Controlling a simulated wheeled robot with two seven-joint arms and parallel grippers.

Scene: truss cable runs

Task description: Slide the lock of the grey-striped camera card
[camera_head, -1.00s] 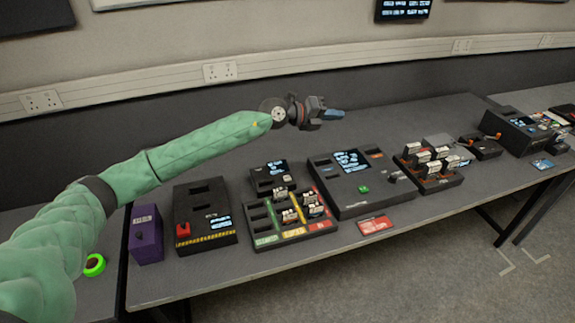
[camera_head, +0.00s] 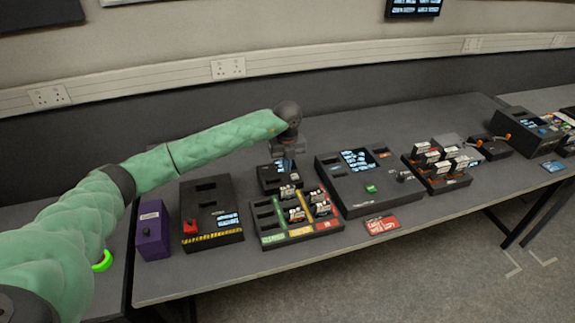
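Small camera cards with pale labels stand in a black tray (camera_head: 268,240) with green, yellow and red lanes. More cards (camera_head: 432,154) stand in a black rack (camera_head: 448,184) to the right. The stripes and locks are too small to read, so I cannot tell which card is the grey-striped one. My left gripper (camera_head: 288,170) points down over the small black device with a screen (camera_head: 266,180), just behind the tray's cards (camera_head: 295,214). Its fingers look close together, but their gap does not show clearly. My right gripper is out of view.
A large black console (camera_head: 349,200) with a screen and green button stands right of the tray. A black box with a red knob (camera_head: 208,240) and a purple box (camera_head: 152,236) stand left. A red card (camera_head: 382,225) lies near the front edge. The table behind is clear.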

